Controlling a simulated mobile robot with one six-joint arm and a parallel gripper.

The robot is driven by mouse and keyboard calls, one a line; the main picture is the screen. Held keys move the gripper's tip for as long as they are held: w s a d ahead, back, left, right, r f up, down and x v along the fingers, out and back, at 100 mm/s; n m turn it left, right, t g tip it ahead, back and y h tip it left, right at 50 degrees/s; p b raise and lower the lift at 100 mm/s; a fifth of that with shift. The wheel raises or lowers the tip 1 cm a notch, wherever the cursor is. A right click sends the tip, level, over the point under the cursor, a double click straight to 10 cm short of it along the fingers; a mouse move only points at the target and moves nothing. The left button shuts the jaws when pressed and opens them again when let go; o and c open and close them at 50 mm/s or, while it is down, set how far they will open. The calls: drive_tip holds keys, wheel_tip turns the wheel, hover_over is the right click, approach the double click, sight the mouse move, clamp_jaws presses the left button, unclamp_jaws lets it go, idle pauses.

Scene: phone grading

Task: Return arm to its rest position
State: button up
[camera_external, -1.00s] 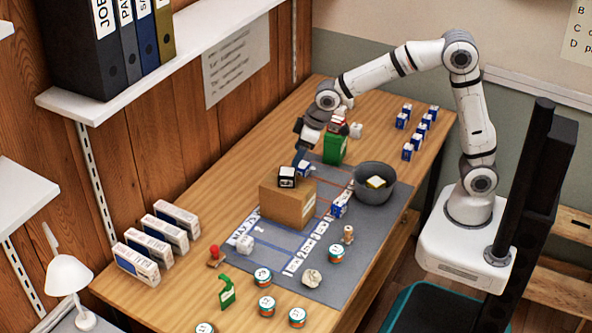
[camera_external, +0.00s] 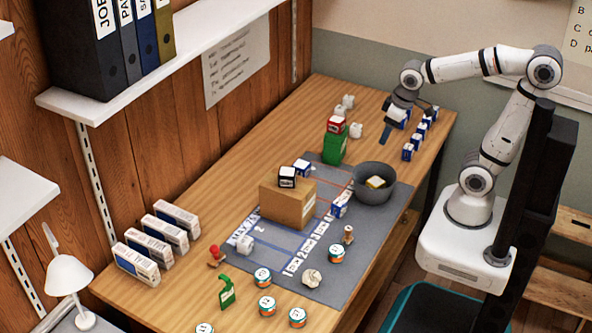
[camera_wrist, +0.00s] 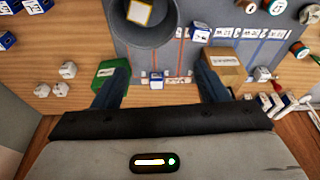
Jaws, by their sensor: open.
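My gripper (camera_external: 399,122) is raised above the far part of the table, left of the row of blue-and-white boxes (camera_external: 419,140) and right of the green box (camera_external: 335,148). In the wrist view my gripper (camera_wrist: 158,92) has its two dark fingers wide apart with nothing held between them. The arm reaches from its white base at the right, up and over toward the table. A dark cube (camera_external: 287,176) rests on the brown cardboard box (camera_external: 287,204), apart from my gripper.
A grey bowl (camera_external: 374,188) with a yellow-and-white item stands on the grey mat (camera_external: 330,262). White cubes (camera_external: 347,101) lie at the table's far end. Several round tins (camera_external: 266,306) stand near the front. A shelf (camera_external: 160,60) with binders overhangs the left wall.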

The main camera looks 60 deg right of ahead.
drive_tip(key=shift+m, duration=0.4)
drive_tip(key=s, duration=0.1)
drive_tip(key=s+d+f, duration=0.1)
drive_tip(key=s, duration=0.1)
drive_tip(key=s+d, duration=0.1)
drive_tip(key=s, duration=0.1)
drive_tip(key=shift+f, duration=0.25)
